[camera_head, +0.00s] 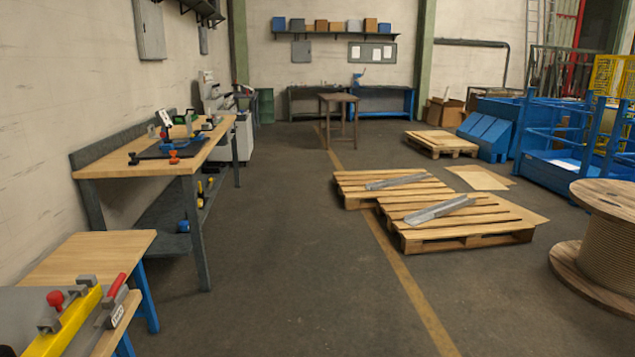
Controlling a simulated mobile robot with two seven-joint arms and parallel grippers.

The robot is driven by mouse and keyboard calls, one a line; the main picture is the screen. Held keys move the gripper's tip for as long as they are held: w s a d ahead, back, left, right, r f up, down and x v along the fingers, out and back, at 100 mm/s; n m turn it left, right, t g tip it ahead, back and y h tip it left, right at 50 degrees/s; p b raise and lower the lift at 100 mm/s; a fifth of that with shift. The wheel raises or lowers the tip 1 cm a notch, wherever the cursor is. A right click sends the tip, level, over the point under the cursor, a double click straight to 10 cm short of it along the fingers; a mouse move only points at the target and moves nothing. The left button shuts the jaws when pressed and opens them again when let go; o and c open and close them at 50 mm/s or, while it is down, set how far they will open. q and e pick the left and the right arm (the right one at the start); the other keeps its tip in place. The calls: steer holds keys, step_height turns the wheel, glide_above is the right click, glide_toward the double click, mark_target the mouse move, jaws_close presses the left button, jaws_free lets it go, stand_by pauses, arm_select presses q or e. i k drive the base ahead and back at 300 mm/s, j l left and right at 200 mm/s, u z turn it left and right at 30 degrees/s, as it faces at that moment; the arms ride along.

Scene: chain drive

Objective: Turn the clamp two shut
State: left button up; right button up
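No part that I can surely name as clamp two shows; any label is too small to read. On the wooden workbench (197,150) at the left lies a dark plate (168,151) with small fittings. An orange-red piece (174,157) sits at its front edge, and a white tag (165,118) stands above its back. At the lower left, a grey fixture has a yellow bar (72,322), a red knob (55,299) and a red handle (117,285). Whether any clamp is open or shut cannot be told. Neither of my grippers is in view.
A small wooden table (92,256) stands in front of the workbench. Bare floor (290,240) runs down the middle, with a yellow line. Pallets (470,230) lie to the right, and a large cable spool (612,235) stands at the right edge.

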mark_target(116, 287)
steer(key=u, duration=0.45)
steer(key=i+l+u, duration=0.15)
steer(key=u, duration=0.25)
steer(key=i+l+u, duration=0.2)
steer(key=u, duration=0.15)
steer(key=i+l+u, duration=0.15)
steer(key=u, duration=0.25)
steer(key=i+l+u, duration=0.15)
steer(key=l, duration=0.2)
steer(key=i+l+u, duration=0.15)
steer(key=l, duration=0.2)
steer(key=l+u, duration=0.15)
steer(key=l, duration=0.2)
steer(key=i+l, duration=0.1)
steer(key=l, duration=0.35)
steer(key=i+l, duration=0.1)
steer(key=l, duration=0.35)
steer(key=i+l+u, duration=0.1)
steer(key=l, duration=0.3)
steer(key=i+l, duration=0.15)
steer(key=l, duration=0.3)
steer(key=i+l, duration=0.1)
steer(key=l, duration=0.35)
